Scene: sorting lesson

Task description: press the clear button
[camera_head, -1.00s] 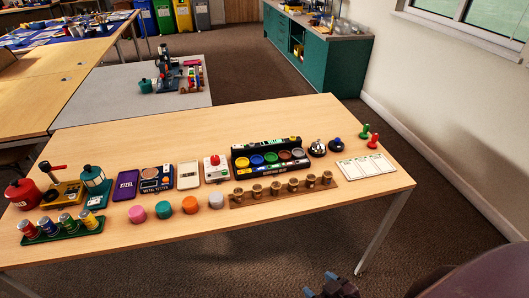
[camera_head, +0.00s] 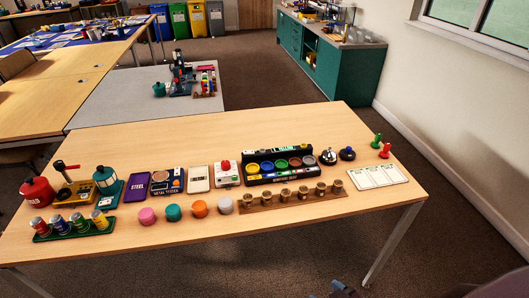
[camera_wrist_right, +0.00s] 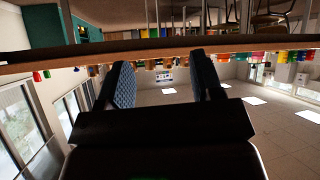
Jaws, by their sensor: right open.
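A white box with a red push button (camera_head: 226,166) on top stands mid-table in the head view. Its lettering is too small to read, so I cannot tell whether it says clear. A dark blue-black dome (camera_head: 347,153) and a silver bell-like dome (camera_head: 328,156) stand further right. My right gripper (camera_wrist_right: 164,80) is open and empty in its wrist view, its two padded fingers apart below the table edge. In the head view only a sliver of it shows at the bottom edge, apart from every object. My left gripper is not in view.
The table (camera_head: 300,235) has a bare front strip. A black sorting rack with coloured cups (camera_head: 280,173), a wooden strip of small pots (camera_head: 290,199), coloured knobs (camera_head: 173,212) and a white card (camera_head: 378,176) surround the domes and button. A red canister (camera_head: 36,191) stands far left.

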